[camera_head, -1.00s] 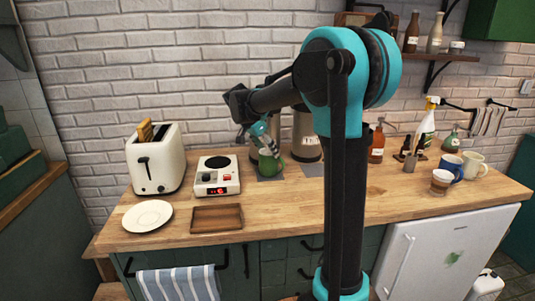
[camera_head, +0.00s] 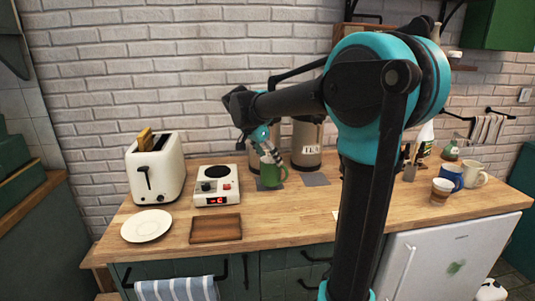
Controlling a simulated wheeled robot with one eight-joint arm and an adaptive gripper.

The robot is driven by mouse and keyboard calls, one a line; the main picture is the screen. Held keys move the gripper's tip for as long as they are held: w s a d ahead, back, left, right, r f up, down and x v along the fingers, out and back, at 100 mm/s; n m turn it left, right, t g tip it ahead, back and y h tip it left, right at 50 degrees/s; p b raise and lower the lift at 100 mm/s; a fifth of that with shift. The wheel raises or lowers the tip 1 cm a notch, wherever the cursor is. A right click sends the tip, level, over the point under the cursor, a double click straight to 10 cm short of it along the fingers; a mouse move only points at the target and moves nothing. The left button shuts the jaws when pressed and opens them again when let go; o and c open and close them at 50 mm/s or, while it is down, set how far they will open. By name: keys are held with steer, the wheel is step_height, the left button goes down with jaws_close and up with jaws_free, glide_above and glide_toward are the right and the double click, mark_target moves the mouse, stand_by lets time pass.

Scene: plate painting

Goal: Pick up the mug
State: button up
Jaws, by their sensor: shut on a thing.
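A green mug (camera_head: 270,176) is upright near the back of the wooden counter, over a dark square mat (camera_head: 267,187). My gripper (camera_head: 270,154) reaches down to the mug from above and is shut on it at its upper part. The arm comes in from the right. The fingertips are small and partly hidden by the mug. I cannot tell whether the mug's base touches the mat.
Left of the mug are a hot plate (camera_head: 217,190), a toaster (camera_head: 156,172), a plate (camera_head: 146,226) and a wooden tray (camera_head: 216,229). Blue (camera_head: 451,177) and cream (camera_head: 474,174) mugs stand far right.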

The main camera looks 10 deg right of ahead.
steer(key=s, duration=1.2)
steer(key=shift+s, duration=0.15)
stand_by(2.2)
